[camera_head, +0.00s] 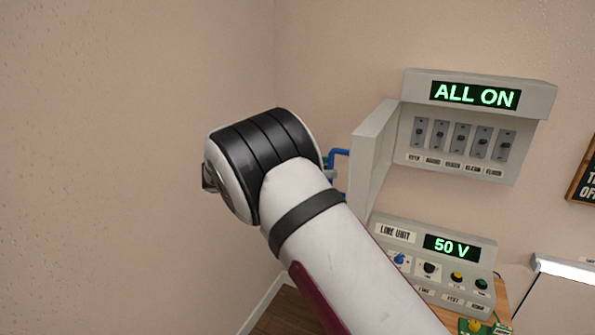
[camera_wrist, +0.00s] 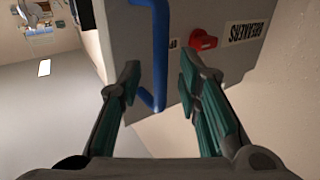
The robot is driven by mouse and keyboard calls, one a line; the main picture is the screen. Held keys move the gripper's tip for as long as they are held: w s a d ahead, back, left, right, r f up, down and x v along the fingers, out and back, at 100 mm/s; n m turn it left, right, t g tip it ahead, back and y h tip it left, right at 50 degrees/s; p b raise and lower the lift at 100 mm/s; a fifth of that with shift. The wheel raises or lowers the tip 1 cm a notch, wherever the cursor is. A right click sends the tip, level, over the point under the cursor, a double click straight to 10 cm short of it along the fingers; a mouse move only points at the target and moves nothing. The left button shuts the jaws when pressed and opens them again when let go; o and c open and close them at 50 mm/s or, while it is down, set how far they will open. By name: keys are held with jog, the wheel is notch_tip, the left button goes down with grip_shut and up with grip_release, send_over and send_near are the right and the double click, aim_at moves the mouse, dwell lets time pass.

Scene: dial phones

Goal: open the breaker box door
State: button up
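The grey breaker box (camera_head: 537,95) hangs on the wall at the right of the head view, with an "ALL ON" display and a row of switches exposed. Its door (camera_head: 375,155) stands swung out from the box's left side. The wrist view shows the door's outer face (camera_wrist: 222,22) with a blue bar handle (camera_wrist: 160,50), a red latch (camera_wrist: 202,41) and a "BREAKERS" label. My gripper (camera_wrist: 160,76) is open, its teal-padded fingers apart on either side of the handle; I cannot tell whether either touches it. My arm hides most of the gripper in the head view.
A line unit (camera_head: 400,220) reading "50 V", with knobs and buttons, stands below the box on a wooden surface. A white lamp (camera_head: 565,268) and a dark sign (camera_head: 583,180) are at the right. The wall left of my arm is bare.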

jog(key=a, duration=1)
jog(key=shift+s, duration=0.35)
